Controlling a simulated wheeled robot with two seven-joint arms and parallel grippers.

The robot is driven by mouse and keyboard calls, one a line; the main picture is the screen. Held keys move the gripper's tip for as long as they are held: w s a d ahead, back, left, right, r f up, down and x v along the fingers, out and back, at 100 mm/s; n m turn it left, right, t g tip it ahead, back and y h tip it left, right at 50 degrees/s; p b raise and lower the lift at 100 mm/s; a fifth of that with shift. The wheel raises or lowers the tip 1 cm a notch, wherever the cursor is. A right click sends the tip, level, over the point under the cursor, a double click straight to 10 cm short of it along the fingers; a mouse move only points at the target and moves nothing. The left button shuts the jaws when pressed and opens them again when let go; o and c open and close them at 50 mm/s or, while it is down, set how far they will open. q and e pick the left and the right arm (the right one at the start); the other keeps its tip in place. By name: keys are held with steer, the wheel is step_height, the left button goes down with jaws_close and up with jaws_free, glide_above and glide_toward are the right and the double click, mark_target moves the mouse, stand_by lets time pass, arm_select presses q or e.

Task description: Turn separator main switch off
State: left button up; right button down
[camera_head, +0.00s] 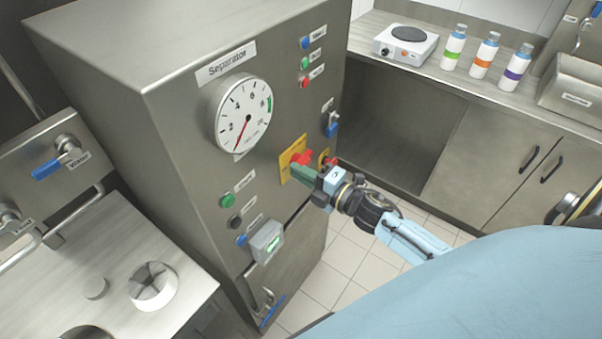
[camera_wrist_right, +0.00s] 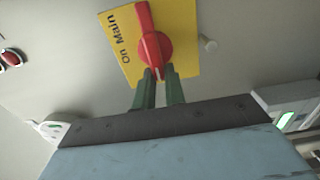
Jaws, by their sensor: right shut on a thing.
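The separator main switch (camera_wrist_right: 154,46) is a red rotary knob on a yellow plate (camera_wrist_right: 120,40) marked "Main" and "On". In the head view the red knob (camera_head: 301,158) and its yellow plate (camera_head: 286,164) are on the front of the separator cabinet (camera_head: 180,130). My right gripper (camera_wrist_right: 158,78) has its green fingers shut on the lower end of the knob. In the head view the right gripper (camera_head: 298,172) reaches the switch from the lower right. The knob's pointer lies roughly along the fingers. My left gripper is not in view.
A round gauge (camera_head: 243,115) sits left of the switch. A counter with bottles (camera_head: 485,52) stands behind.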

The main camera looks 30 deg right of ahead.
stand_by(0.5)
steer(key=c, duration=1.5)
jaws_free()
steer(key=shift+o, duration=0.2)
steer(key=b+v, duration=0.1)
steer(key=v, duration=1.2)
steer(key=shift+s+b, duration=0.2)
steer(key=shift+b, duration=0.1)
